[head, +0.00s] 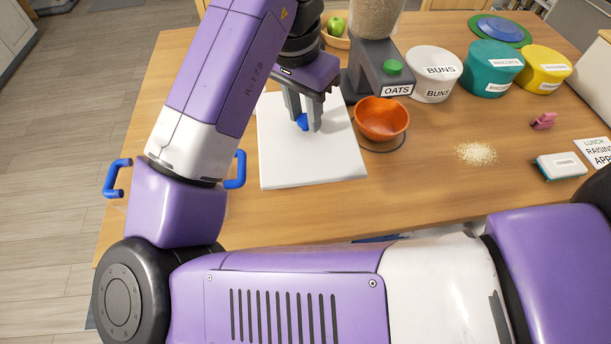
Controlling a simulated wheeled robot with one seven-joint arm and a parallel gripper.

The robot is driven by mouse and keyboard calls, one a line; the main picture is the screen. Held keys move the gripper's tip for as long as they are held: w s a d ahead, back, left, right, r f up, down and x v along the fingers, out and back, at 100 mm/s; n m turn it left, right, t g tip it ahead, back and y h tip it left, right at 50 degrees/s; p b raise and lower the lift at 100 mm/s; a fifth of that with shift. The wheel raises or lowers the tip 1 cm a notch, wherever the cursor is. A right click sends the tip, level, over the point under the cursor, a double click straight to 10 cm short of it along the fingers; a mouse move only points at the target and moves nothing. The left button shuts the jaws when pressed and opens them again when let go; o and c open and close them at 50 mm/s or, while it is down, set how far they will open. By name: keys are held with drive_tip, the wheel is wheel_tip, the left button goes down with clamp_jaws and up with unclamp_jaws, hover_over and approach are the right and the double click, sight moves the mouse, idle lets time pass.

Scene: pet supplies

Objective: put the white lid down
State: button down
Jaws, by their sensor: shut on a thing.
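The white lid (312,160) is a flat, square white panel with a small blue knob (302,121) near its middle. In the head view it lies roughly level over the left part of the wooden table. My gripper (304,127) points down over the lid, its two grey fingers shut on the blue knob. The fingers hide part of the knob. I cannot tell whether the lid touches the table or hangs a little above it, and what is under it is hidden.
An orange bowl (381,118) stands close to the lid's right edge, before the oats dispenser (378,72). Tubs, white (434,75), teal (491,70) and yellow (542,69), stand at back right. Spilled oats (477,153) lie right. The table's front strip (290,215) is clear.

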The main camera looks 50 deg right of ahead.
wheel_tip(320, 180, down, 18)
drive_tip(key=shift+r, duration=0.1)
idle(0.4)
drive_tip(key=shift+b, duration=0.3)
drive_tip(key=c, duration=1.1)
unclamp_jaws()
